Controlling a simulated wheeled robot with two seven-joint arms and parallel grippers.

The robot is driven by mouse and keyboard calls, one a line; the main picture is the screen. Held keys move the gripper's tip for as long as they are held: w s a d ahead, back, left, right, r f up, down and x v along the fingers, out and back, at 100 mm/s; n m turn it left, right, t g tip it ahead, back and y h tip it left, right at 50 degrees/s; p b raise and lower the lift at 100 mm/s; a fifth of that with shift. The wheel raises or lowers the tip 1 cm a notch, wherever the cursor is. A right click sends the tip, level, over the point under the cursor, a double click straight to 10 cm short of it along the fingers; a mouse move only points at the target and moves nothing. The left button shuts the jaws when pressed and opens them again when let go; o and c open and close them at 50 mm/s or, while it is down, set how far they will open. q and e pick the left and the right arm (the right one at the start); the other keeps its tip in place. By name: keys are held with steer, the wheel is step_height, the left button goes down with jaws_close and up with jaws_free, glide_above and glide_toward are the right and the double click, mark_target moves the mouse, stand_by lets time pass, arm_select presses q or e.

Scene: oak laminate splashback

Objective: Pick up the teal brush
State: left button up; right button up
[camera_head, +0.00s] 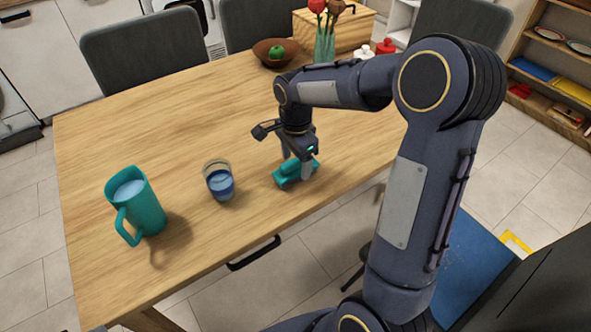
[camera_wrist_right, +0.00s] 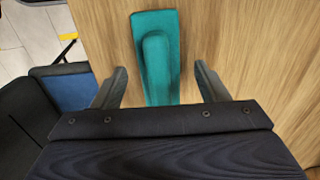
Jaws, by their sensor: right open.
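The teal brush (camera_head: 287,176) lies on the wooden table near its front edge, right of the glass, partly covered by my right gripper in the head view. In the right wrist view the teal brush (camera_wrist_right: 158,58) lies lengthwise between the two fingers. My right gripper (camera_head: 299,168) is open, pointing down over the brush. In the wrist view its fingertips (camera_wrist_right: 158,75) stand on either side with a gap to the brush on each side. Whether the fingertips are down at the tabletop is hard to tell. My left gripper is not in view.
A teal pitcher (camera_head: 146,208) and a glass of blue liquid (camera_head: 219,182) stand left of the brush on the table (camera_head: 150,110). A brown bowl (camera_head: 268,54) with a green fruit and a flower vase (camera_head: 324,46) stand at the back. The table middle is clear.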

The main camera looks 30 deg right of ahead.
mark_target(296, 159)
steer(key=shift+f, duration=0.25)
steer(key=c, duration=1.1)
steer(key=shift+r, duration=0.1)
steer(key=shift+r, duration=0.45)
step_height(296, 159, up, 3)
steer(key=shift+f+p, duration=0.2)
steer(key=shift+p, duration=0.1)
steer(key=s+a+r, duration=0.1)
steer(key=s+r, duration=0.2)
steer(key=s, duration=0.1)
steer(key=s+a+r, duration=0.2)
steer(key=s+r, duration=0.1)
steer(key=s, duration=0.1)
steer(key=s+a+r, duration=0.2)
steer(key=s+r, duration=0.1)
steer(key=s, duration=0.2)
steer(key=shift+a+r+p, duration=0.1)
steer(key=shift+r+p, duration=0.1)
steer(key=shift+p, duration=0.1)
